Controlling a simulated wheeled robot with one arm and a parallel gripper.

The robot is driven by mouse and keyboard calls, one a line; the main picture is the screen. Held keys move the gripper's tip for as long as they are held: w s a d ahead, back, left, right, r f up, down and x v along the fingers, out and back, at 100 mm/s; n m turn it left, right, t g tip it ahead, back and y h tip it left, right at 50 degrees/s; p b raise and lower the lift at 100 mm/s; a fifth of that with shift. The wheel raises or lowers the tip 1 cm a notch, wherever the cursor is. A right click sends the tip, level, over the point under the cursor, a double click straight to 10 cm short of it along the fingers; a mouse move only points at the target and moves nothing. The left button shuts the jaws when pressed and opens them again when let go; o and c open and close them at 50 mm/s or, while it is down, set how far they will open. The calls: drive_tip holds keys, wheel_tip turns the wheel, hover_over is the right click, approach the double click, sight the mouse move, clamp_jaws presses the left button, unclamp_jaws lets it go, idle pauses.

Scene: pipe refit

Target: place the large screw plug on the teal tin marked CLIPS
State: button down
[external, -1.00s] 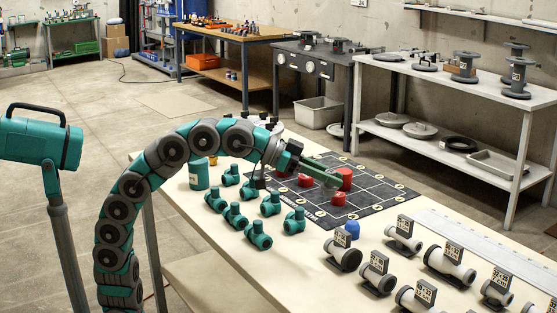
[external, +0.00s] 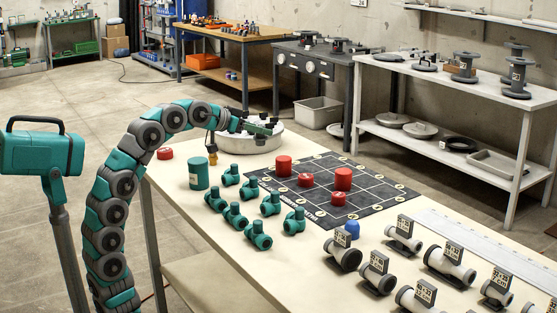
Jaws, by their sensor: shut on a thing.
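Red plugs stand on the dark gridded mat (external: 372,201): two taller ones, one at the back left (external: 284,165) and one at the right (external: 343,179), and two lower ones (external: 305,180) (external: 338,198). I cannot tell by their look which is the large screw plug. A teal tin (external: 199,175) stands on the table, left of the mat; its label is not readable. My gripper (external: 268,126) is over the white round tray (external: 262,146), behind the mat and right of the tin. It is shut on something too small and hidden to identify.
Several teal pipe fittings (external: 240,215) stand between the tin and the mat's front. A small brass-coloured piece (external: 213,158) is behind the tin, and a red ring-like piece (external: 165,154) lies at the table's left edge. Grey flanged pipes (external: 450,266) and a blue piece (external: 352,229) are at front right.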

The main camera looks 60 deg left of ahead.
drive_tip(key=s+a+n+y, duration=0.3)
drive_tip(key=s+a, duration=0.2)
drive_tip(key=a, duration=0.6)
drive_tip(key=n+g+y+b, duration=0.1)
drive_tip(key=n+y+b, duration=0.1)
drive_tip(key=y, duration=0.1)
hover_over(198, 160)
drive_tip(key=f, duration=0.1)
drive_tip(key=shift+f+b, duration=0.55)
drive_tip(key=shift+f, duration=3.15)
drive_tip(key=shift+f, duration=0.2)
drive_tip(key=c, duration=0.6)
unclamp_jaws()
